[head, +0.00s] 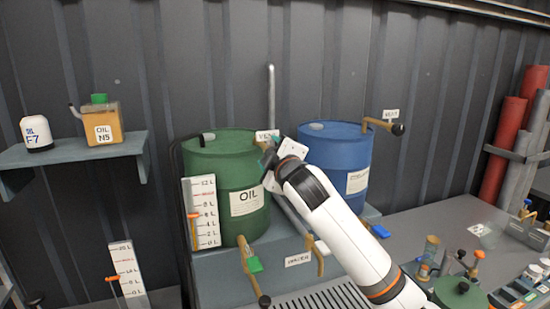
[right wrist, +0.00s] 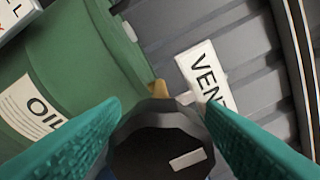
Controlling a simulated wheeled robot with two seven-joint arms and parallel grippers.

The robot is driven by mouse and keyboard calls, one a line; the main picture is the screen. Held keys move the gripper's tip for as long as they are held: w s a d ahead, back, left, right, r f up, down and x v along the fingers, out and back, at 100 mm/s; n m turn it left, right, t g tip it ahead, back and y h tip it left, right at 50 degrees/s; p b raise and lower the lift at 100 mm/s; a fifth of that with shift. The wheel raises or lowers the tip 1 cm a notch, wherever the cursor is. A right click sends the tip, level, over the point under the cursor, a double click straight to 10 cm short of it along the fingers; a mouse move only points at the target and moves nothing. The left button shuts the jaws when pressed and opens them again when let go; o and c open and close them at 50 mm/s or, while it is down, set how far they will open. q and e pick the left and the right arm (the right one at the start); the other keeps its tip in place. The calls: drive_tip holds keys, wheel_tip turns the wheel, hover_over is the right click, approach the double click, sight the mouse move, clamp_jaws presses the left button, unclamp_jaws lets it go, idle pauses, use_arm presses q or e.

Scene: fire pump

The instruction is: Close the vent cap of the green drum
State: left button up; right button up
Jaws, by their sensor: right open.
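The green drum (head: 225,172) labelled OIL stands on a grey stand, left of the blue drum. Its vent sign (head: 266,136) shows at its upper right edge. My right gripper (head: 268,157) is at that edge and hides the vent cap in the head view. In the right wrist view, the dark round vent cap (right wrist: 158,140) with a pale mark sits between the open teal fingers, in front of a short brass piece (right wrist: 160,92). I cannot tell whether the fingers touch it. The green drum also shows there (right wrist: 70,65). My left gripper is not in view.
The blue drum (head: 338,150) has its own brass vent pipe with a black cap (head: 398,129). A level gauge (head: 203,212) stands before the green drum, with a brass tap (head: 243,250) below. A shelf (head: 75,162) is at left; a cluttered bench (head: 440,225) is at right.

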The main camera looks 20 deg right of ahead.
drive_tip(key=s+b, duration=0.3)
drive_tip(key=s, duration=0.9)
drive_tip(key=shift+d+b, duration=0.25)
drive_tip(key=shift+b, duration=0.15)
drive_tip(key=shift+w+f, duration=0.1)
